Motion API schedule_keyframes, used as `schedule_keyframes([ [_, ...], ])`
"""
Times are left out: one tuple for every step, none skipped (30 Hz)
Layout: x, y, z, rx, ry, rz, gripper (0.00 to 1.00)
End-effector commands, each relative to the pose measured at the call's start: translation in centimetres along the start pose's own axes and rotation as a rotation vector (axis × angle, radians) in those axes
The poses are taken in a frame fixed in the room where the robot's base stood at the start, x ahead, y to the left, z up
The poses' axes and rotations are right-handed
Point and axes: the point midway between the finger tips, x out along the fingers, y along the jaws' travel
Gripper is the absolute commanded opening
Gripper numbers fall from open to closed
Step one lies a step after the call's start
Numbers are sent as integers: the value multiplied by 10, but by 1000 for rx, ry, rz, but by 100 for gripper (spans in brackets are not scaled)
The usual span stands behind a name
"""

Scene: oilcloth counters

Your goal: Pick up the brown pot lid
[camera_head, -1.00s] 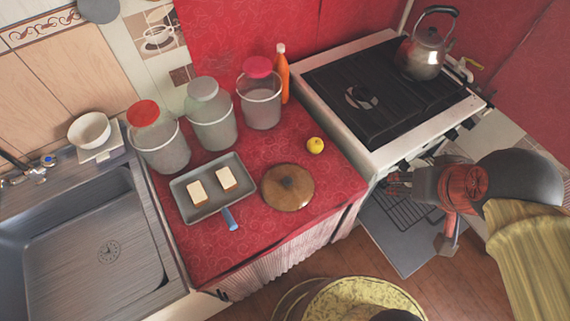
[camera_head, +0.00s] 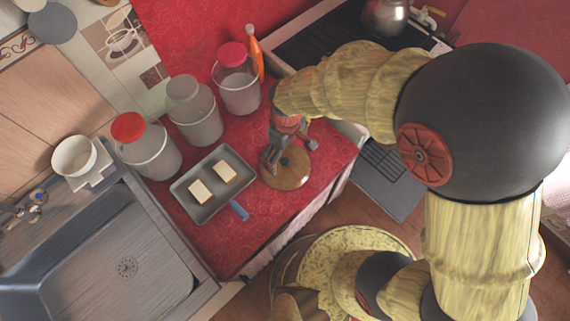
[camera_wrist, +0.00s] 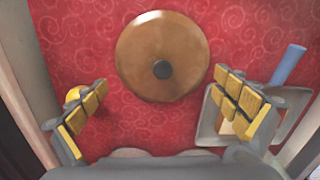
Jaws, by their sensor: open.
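The brown pot lid (camera_head: 292,174) lies flat on the red oilcloth counter, to the right of the grey tray. In the wrist view the round lid (camera_wrist: 142,55) shows whole, with a dark knob (camera_wrist: 162,69) near its middle. My gripper (camera_head: 288,157) is over the far part of the lid in the head view and covers some of it. In the wrist view my gripper (camera_wrist: 168,108) is open, its yellow-padded fingers apart and nothing between them. The lid lies ahead of the fingertips there. I cannot tell how high the fingers are above the counter.
A grey tray (camera_head: 206,208) with two pale slabs and a blue handle (camera_head: 239,211) is left of the lid. Several lidded jars stand behind. The stove (camera_head: 330,38) is at the back right, the sink (camera_head: 128,240) at left.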

Motion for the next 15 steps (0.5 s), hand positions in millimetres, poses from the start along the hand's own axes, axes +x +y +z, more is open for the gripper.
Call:
schedule_keyframes([
  [5,0,0,1,-1,0,100],
  [7,0,0,1,-1,0,100],
  [9,-1,0,1,0,0,100],
  [11,-1,0,1,0,0,100],
  [15,-2,0,1,0,0,100],
  [20,-2,-1,1,0,0,100],
  [24,-3,-1,1,0,0,100],
  [29,-4,-1,1,-1,0,100],
  [36,-5,-1,1,-2,-1,100],
  [41,-5,-1,1,-3,-1,100],
  [45,-5,-1,2,-3,-1,100],
  [49,-5,-1,2,-1,0,100],
  [52,-4,-2,2,0,0,100],
  [54,-4,-2,2,0,0,100],
  [55,-4,-2,2,1,0,100],
])
